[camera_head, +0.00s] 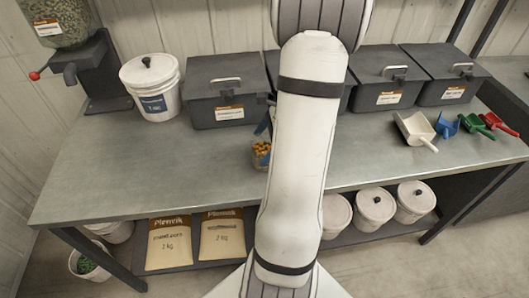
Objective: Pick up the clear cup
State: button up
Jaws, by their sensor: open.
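A small clear cup (261,153) with orange-brown pieces in it stands on the grey bench, in the middle. Its right side is hidden behind my white arm. A small dark part of what looks like my gripper (264,126) shows at the arm's left edge, just above the cup. The rest of the gripper is hidden behind the arm, and its fingertips cannot be made out. I cannot tell whether it touches the cup.
Lidded dark bins (213,92) and a white bucket (152,88) line the back of the bench (130,165). A dispenser (72,60) stands at the far left. White, blue, green and red scoops (416,129) lie at the right. The bench's left front is clear.

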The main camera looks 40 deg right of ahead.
jog(key=shift+x, duration=1)
jog(key=c, duration=1.1)
jog(key=shift+c, duration=0.2)
